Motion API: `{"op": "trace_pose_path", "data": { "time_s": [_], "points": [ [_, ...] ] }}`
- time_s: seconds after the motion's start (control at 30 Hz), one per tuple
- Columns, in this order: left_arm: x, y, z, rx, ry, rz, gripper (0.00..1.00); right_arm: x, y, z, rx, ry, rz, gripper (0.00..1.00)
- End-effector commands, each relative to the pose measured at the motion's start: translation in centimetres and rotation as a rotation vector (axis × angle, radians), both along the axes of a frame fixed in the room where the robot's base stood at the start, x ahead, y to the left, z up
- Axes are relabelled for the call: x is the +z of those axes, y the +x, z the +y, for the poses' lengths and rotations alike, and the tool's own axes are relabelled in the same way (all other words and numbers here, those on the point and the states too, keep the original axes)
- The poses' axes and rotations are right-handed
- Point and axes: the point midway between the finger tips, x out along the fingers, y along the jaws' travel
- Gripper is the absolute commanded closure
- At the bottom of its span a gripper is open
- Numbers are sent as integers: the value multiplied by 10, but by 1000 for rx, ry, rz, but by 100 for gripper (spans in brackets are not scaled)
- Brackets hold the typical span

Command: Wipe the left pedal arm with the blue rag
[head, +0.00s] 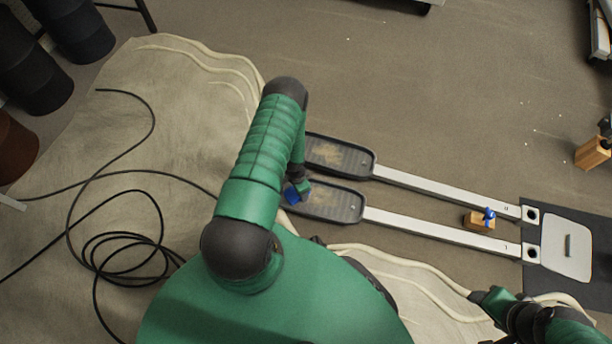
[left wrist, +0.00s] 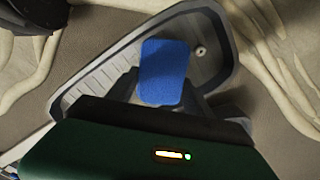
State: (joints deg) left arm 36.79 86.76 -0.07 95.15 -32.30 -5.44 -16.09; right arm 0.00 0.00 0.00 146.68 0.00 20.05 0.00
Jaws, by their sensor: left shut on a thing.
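The blue rag (head: 293,193) is in my left gripper (head: 301,188), at the left end of the nearer pedal (head: 335,205). In the left wrist view the rag (left wrist: 164,72) sits between the dark fingers, over the grey, raised-rim pedal (left wrist: 212,62). I cannot tell whether it touches the pedal. The nearer silver pedal arm (head: 440,233) runs right from this pedal, parallel to the farther arm (head: 445,195) and farther pedal (head: 340,157). My left arm hides part of the pedals' left ends. My right gripper (head: 482,297) is low at the right, its jaws unclear.
A wooden block with a blue knob (head: 479,220) stands between the pedal arms. A dark mat (head: 540,286) and light plate (head: 567,247) lie at their right ends. A black cable (head: 105,243) coils on the pale cloth (head: 190,120).

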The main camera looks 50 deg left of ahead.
Motion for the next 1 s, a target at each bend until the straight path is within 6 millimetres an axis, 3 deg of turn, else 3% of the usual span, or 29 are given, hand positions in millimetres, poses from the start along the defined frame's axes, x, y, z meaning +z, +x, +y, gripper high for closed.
{"op": "trace_pose_path", "data": {
  "time_s": [0.03,0.3,1.0],
  "points": [
    [-1,-8,2,2,-3,14,99,0,0,0,0,0,0,43],
    [2,-10,5,0,-3,14,100,3,0,0,0,0,0,43],
    [5,23,-45,-2,-5,10,100,10,0,0,0,0,0,43]
  ]
}}
